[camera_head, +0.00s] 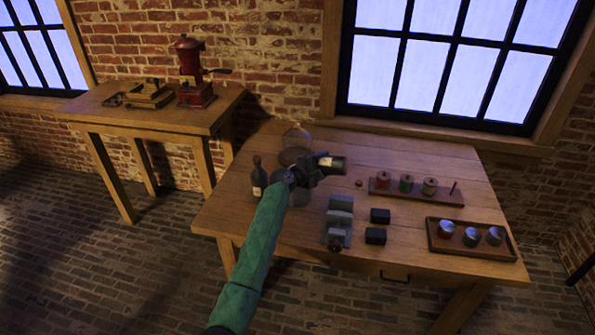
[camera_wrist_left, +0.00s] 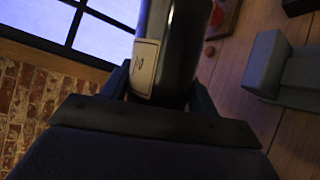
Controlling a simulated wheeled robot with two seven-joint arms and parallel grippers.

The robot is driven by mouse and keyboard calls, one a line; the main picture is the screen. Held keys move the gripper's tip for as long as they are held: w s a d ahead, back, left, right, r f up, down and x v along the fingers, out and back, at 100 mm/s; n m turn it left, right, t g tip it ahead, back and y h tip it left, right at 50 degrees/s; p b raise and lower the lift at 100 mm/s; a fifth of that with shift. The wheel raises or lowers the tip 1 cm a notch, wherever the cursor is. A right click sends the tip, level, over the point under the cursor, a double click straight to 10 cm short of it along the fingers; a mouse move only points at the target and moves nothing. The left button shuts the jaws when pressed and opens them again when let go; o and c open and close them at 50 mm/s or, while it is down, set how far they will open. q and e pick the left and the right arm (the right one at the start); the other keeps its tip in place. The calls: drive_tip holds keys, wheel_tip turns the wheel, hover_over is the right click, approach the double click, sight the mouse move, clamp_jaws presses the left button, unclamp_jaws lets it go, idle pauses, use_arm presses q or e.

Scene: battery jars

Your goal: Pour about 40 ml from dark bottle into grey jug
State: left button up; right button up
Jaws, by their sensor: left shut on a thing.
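My left gripper (camera_head: 309,174) is shut on a dark bottle (camera_head: 333,165) above the worktable. The bottle is tipped over, lying close to level, with its body sticking out to the right of the gripper. In the left wrist view the dark bottle (camera_wrist_left: 183,50) rises between the fingers, its pale label facing left. Its mouth is not clearly visible. I cannot tell whether liquid is flowing.
A clear glass vessel (camera_head: 297,142) stands behind the gripper. A grey vise-like block (camera_head: 339,218), black blocks (camera_head: 376,236), a spool rack (camera_head: 416,195) and a tray (camera_head: 480,252) with metal-topped jars occupy the right side. A side table (camera_head: 140,115) holds a red grinder (camera_head: 192,75).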

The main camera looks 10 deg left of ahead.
use_arm(q)
drive_tip(key=shift+r, duration=0.1)
use_arm(e)
drive_tip(key=shift+a, duration=0.15)
drive_tip(key=shift+d, duration=0.35)
idle(0.3)
drive_tip(key=shift+a, duration=0.15)
use_arm(q)
drive_tip(key=shift+r, duration=0.1)
use_arm(e)
drive_tip(key=shift+a, duration=0.55)
